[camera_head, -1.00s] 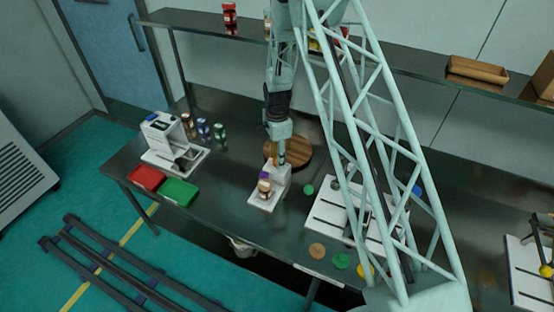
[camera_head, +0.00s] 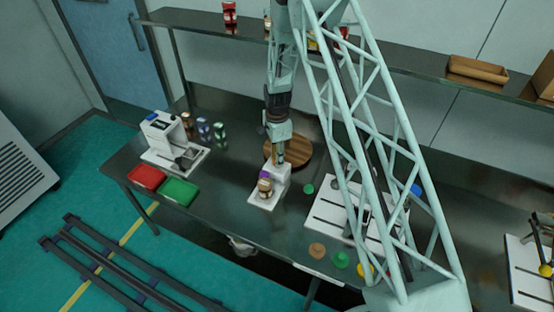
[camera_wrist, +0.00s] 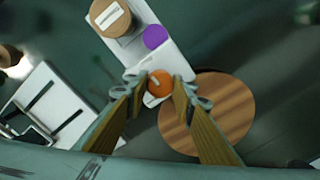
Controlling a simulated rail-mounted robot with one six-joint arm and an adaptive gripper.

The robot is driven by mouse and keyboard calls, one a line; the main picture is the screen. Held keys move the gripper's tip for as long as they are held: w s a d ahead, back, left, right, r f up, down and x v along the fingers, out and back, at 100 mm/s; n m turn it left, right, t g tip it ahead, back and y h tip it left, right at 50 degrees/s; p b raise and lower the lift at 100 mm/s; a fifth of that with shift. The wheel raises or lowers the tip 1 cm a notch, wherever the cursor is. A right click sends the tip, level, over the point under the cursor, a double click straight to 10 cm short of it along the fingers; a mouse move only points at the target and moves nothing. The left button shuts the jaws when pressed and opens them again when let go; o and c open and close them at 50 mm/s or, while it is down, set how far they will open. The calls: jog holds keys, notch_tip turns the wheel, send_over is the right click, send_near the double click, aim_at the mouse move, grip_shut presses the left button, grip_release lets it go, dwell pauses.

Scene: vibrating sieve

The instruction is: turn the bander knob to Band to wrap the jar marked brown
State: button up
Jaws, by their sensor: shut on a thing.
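The bander (camera_head: 283,178) is a small white machine on a white base plate near the table's front edge. Its orange knob (camera_wrist: 160,83) shows in the wrist view, with a pale pointer mark on it. My gripper (camera_wrist: 159,88) is shut on this knob from above, one fingertip on each side. A jar with a brown lid (camera_wrist: 110,18) stands on the bander's plate. It also shows in the head view (camera_head: 265,188). A purple disc (camera_wrist: 155,37) sits on the bander between knob and jar. In the head view my gripper (camera_head: 280,163) hides the knob. The knob's setting words are not legible.
A round wooden board (camera_head: 297,150) lies behind the bander. Several jars (camera_head: 203,128) stand by a white machine (camera_head: 162,135) at left, with red (camera_head: 147,177) and green (camera_head: 179,192) trays in front. A slotted white plate (camera_head: 330,215) lies to the right.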

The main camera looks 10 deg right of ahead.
jog(key=shift+f+n+b, duration=0.1)
jog(key=shift+n+b, duration=0.4)
jog(key=shift+b, duration=0.25)
jog(key=shift+n+b, duration=0.9)
jog(key=shift+b, duration=0.05)
jog(key=n+b, duration=0.2)
jog(key=n, duration=0.1)
jog(key=shift+b, duration=0.3)
jog(key=n+b, duration=0.4)
jog(key=n, duration=0.2)
jog(key=n+b, duration=0.2)
jog(key=n, duration=0.4)
jog(key=shift+b, duration=0.35)
jog(key=n+b, duration=0.1)
jog(key=n, duration=0.5)
jog(key=shift+b, duration=0.35)
jog(key=o, duration=0.8)
